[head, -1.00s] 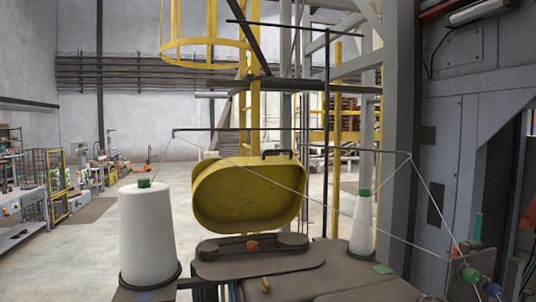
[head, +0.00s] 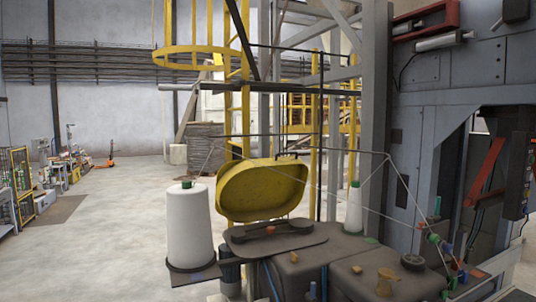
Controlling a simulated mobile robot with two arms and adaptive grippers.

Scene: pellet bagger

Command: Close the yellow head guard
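The yellow head guard (head: 262,189) is an oval, shallow cover. It stands raised and tilted up behind the dark machine head, with its hollow side facing me. A dark handle shows at its top edge. Below it is the grey-brown head plate (head: 290,240) with dark wheels, a belt and a small orange part (head: 270,230) exposed. Neither of my grippers is in the head view.
A white thread cone (head: 189,228) stands left of the guard, a smaller cone (head: 354,210) right of it. Thin threads run from a dark overhead bar across the guard. A grey machine frame (head: 440,100) fills the right; open floor (head: 100,240) lies left.

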